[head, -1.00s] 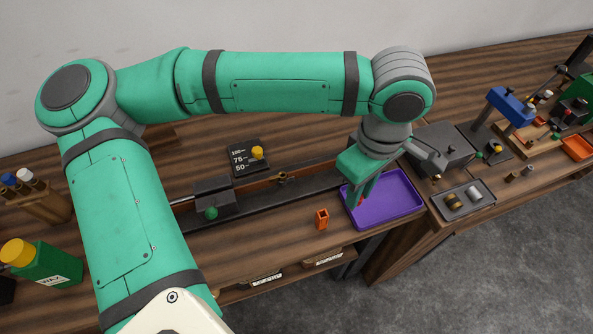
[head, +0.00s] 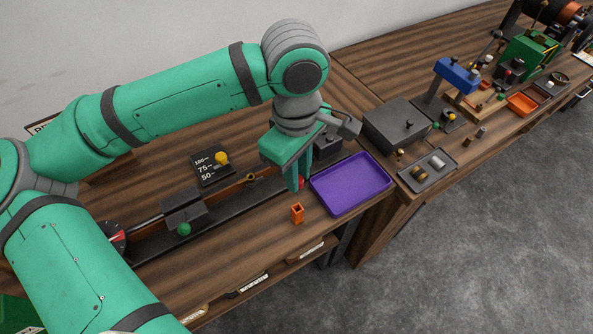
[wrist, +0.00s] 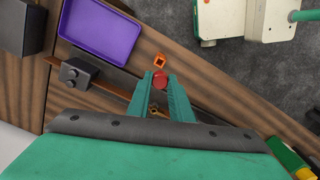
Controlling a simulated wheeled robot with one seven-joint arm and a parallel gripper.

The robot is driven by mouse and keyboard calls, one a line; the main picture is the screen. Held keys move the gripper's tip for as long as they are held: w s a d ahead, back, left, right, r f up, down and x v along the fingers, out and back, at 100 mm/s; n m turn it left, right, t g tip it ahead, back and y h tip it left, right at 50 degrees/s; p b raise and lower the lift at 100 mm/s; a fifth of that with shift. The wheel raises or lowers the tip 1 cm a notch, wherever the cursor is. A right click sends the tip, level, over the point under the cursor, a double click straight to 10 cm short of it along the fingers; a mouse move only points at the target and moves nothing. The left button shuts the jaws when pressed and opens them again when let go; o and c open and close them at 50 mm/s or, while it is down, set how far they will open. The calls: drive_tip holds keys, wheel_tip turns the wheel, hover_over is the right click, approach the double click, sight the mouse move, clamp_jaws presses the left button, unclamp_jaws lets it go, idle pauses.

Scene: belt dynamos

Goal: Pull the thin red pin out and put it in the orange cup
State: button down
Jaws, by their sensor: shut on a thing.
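The red pin shows as a round red head (wrist: 160,80) between my fingertips in the wrist view; a bit of its red (head: 301,183) also shows at the fingertips in the head view. Its shaft is hidden. My gripper (head: 295,186) is shut on it, pointing down, between the black rail and the purple tray. The orange cup (head: 297,213) is a small square open holder standing on the wooden bench, just in front of my fingertips. The cup also shows just beyond the red head in the wrist view (wrist: 159,60). The pin is outside the cup.
The empty purple tray (head: 350,184) lies just right of my gripper. The black rail (head: 150,246) carries a block with a green knob (head: 184,229). A scale plate with a yellow knob (head: 222,158) stands behind. A grey tray (head: 428,171) sits farther right. Bench is bare left of the cup.

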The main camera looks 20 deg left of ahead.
sight(297, 194)
drive_tip(key=shift+f, duration=2.9)
drive_tip(key=shift+f, duration=2.55)
drive_tip(key=c, duration=1.5)
unclamp_jaws()
drive_tip(key=shift+r, duration=0.1)
drive_tip(key=r, duration=1)
drive_tip(key=shift+a+r, duration=0.2)
drive_tip(key=shift+r, duration=0.15)
